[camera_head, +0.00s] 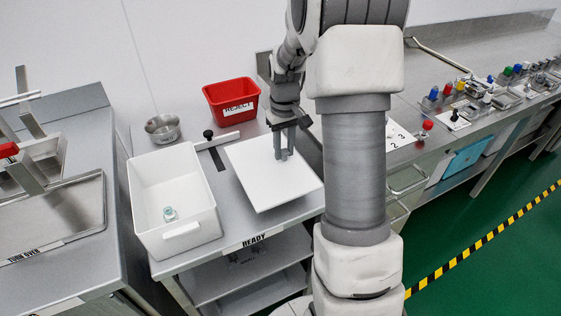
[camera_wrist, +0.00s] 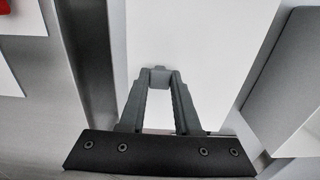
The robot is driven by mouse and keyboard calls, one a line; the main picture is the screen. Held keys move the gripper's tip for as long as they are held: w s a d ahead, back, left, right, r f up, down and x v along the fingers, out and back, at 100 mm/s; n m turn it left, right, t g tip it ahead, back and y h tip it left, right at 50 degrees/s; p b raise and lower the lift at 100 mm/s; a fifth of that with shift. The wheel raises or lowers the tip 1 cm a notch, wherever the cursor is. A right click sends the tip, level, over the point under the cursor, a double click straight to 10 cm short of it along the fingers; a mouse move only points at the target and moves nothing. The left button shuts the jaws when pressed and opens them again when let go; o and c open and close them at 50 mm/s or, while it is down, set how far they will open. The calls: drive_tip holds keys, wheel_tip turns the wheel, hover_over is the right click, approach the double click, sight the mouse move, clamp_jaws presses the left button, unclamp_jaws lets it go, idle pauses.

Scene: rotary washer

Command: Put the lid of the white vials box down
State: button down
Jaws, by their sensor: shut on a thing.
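The white lid (camera_head: 262,182) is a flat square panel to the right of the open white vials box (camera_head: 147,193). It lies over the table's front part, and I cannot tell whether it touches the table. The box holds a small clear vial (camera_head: 169,213). In the wrist view, the lid (camera_wrist: 200,40) fills the middle behind my gripper's fingers (camera_wrist: 160,78).
A red REJECT bin (camera_head: 232,100) and a metal bowl (camera_head: 163,128) stand behind. A TURN OVER station (camera_head: 70,215) is at left. A bench with coloured knobs (camera_head: 480,90) runs along the right.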

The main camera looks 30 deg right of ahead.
sight(270, 163)
drive_tip(key=shift+w+a+f, duration=0.25)
drive_tip(key=shift+w+f, duration=0.15)
drive_tip(key=shift+w, duration=0.1)
drive_tip(key=shift+f+b, duration=0.4)
drive_tip(key=shift+f, duration=1.45)
drive_tip(key=shift+f, duration=0.1)
drive_tip(key=shift+f, duration=0.15)
drive_tip(key=c, duration=0.6)
unclamp_jaws()
